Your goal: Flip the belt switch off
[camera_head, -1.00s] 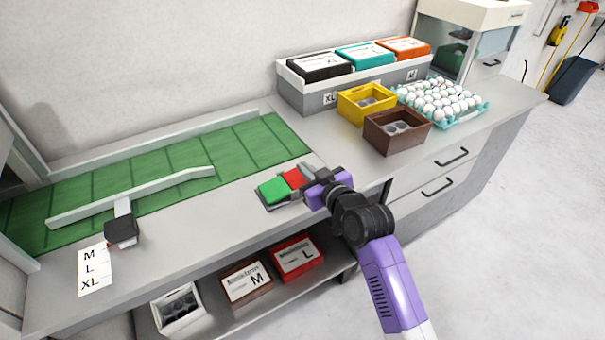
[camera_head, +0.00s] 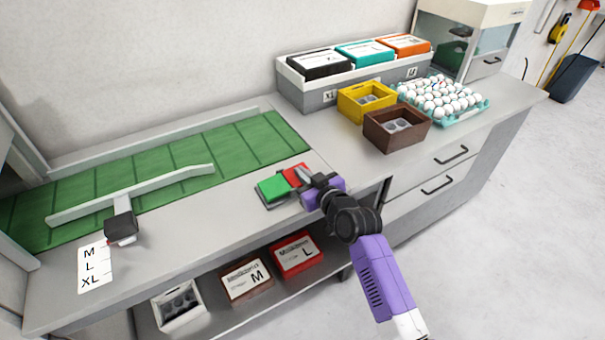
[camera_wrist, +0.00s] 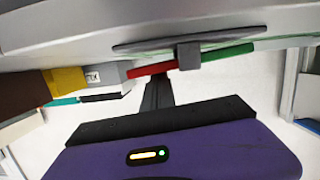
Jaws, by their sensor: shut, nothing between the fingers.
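The belt switch is a rocker with a green half (camera_head: 273,188) and a red half (camera_head: 294,175) on a grey base at the counter's front. In the wrist view, which is upside down, its red half (camera_wrist: 145,69) stands farther from the base plate than its green half (camera_wrist: 228,52), so the rocker tilts down on the green side. My gripper (camera_head: 304,176) is shut and empty, beside the red half and partly covering it. In the wrist view the gripper fingertips (camera_wrist: 159,84) line up with the red half; I cannot tell whether they touch.
A green belt (camera_head: 170,160) with a white guide bar (camera_head: 140,192) lies left of the switch. A brown box (camera_head: 395,137), a yellow box (camera_head: 352,110) and an egg tray (camera_head: 470,112) stand to the right. Cartons sit on the shelf below.

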